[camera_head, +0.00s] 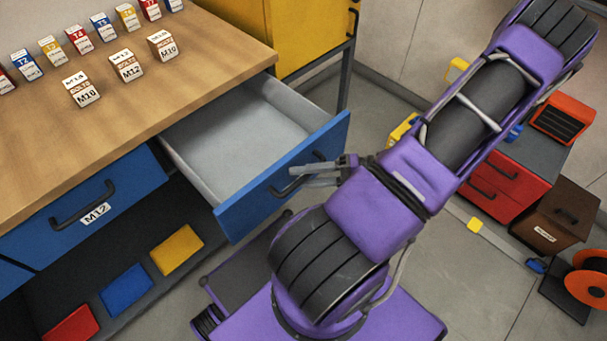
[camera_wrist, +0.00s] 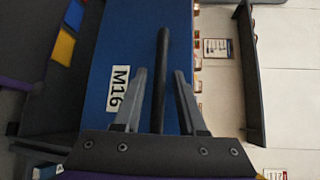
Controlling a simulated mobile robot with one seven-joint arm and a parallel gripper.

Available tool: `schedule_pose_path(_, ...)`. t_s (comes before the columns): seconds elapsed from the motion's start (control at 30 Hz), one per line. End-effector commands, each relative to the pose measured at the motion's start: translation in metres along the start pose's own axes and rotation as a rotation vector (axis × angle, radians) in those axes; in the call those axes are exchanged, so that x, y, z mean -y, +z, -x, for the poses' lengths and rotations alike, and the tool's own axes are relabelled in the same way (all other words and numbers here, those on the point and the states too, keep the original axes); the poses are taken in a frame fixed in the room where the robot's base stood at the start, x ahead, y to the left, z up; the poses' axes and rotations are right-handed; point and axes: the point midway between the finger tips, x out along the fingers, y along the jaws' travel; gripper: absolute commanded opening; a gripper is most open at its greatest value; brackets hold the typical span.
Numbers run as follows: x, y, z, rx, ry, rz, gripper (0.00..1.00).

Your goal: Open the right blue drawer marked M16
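The right blue drawer (camera_head: 245,205) is pulled well out from the workbench, and its empty grey inside shows. In the wrist view its blue front (camera_wrist: 120,40) carries a white M16 label (camera_wrist: 118,90). Its dark bar handle (camera_wrist: 162,50) lies between the two fingers of my gripper (camera_wrist: 160,72). A narrow gap shows on each side of the bar, so the fingers look open around it rather than clamped. In the head view my gripper (camera_head: 300,173) is at the handle, which is partly hidden by the fingers.
The closed M12 drawer (camera_head: 60,225) is to the left. The wooden benchtop (camera_head: 150,85) carries several small boxes. A yellow cabinet (camera_head: 300,35) stands behind. A red drawer unit (camera_head: 505,185) and brown box (camera_head: 555,215) stand at right.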

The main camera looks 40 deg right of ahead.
Motion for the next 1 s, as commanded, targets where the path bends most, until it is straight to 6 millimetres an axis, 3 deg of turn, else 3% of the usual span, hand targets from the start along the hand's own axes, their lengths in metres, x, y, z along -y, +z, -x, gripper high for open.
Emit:
schedule_pose_path(0.57,0.000,0.000,0.007,-0.001,0.001,0.000,0.47)
schedule_pose_path(0.77,-0.001,-0.001,0.043,-0.004,0.004,0.002,0.47)
schedule_pose_path(1.0,-0.001,-0.001,0.104,-0.003,0.004,0.001,0.47)
